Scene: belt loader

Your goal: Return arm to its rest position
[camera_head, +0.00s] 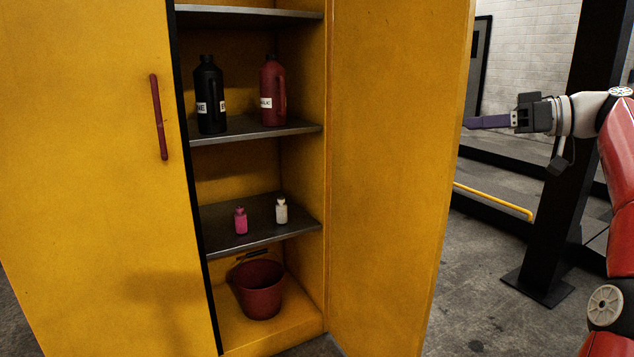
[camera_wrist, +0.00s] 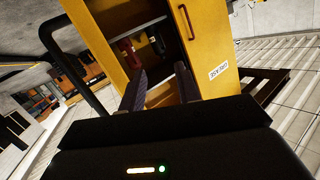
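My arm reaches in from the right edge in the head view, with red and white links. My gripper (camera_head: 468,122) points left, and its purple fingertips meet the right edge of the open cabinet door (camera_head: 395,160) in the picture. I cannot tell whether they touch it. In the wrist view my gripper (camera_wrist: 161,75) has its two fingers well apart, with nothing seen between them. The yellow cabinet (camera_wrist: 205,55) stands beyond the fingers, tilted in that view.
The cabinet shelves hold a black bottle (camera_head: 210,95), a red bottle (camera_head: 272,90), a pink bottle (camera_head: 240,221) and a white bottle (camera_head: 281,211). A red bucket (camera_head: 262,300) stands at the bottom. A dark post (camera_head: 570,180) and yellow rail (camera_head: 495,202) are at the right.

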